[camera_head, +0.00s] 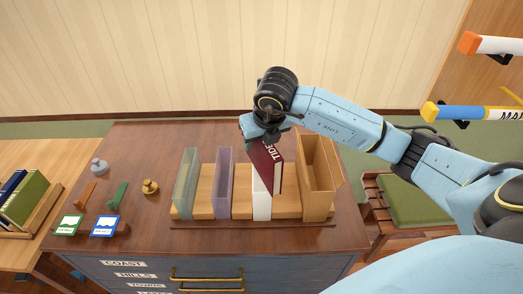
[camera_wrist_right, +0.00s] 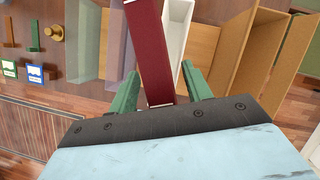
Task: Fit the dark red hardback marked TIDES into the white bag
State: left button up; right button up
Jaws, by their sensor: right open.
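The dark red hardback marked TIDES (camera_head: 265,165) stands tilted at the white bag (camera_head: 262,207), its lower part overlapping the bag's top; I cannot tell how far inside it is. My right gripper (camera_head: 264,137) is at the book's upper end. In the right wrist view, the book (camera_wrist_right: 152,45) runs between the two green fingers of my right gripper (camera_wrist_right: 160,90), which are open with gaps on both sides. The white bag (camera_wrist_right: 176,35) shows just right of the book there. My left gripper is not in view.
A clear greenish holder (camera_head: 186,185) and a purple holder (camera_head: 223,185) stand left of the bag, a tan wooden box (camera_head: 318,180) right of it. Small knobs and cards lie on the desk's left (camera_head: 150,140). A green-seated chair (camera_head: 405,200) is at right.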

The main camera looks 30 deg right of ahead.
jog(key=shift+w+f, duration=0.1)
jog(key=shift+f, duration=0.1)
grip_shut()
jog(key=shift+r, duration=0.1)
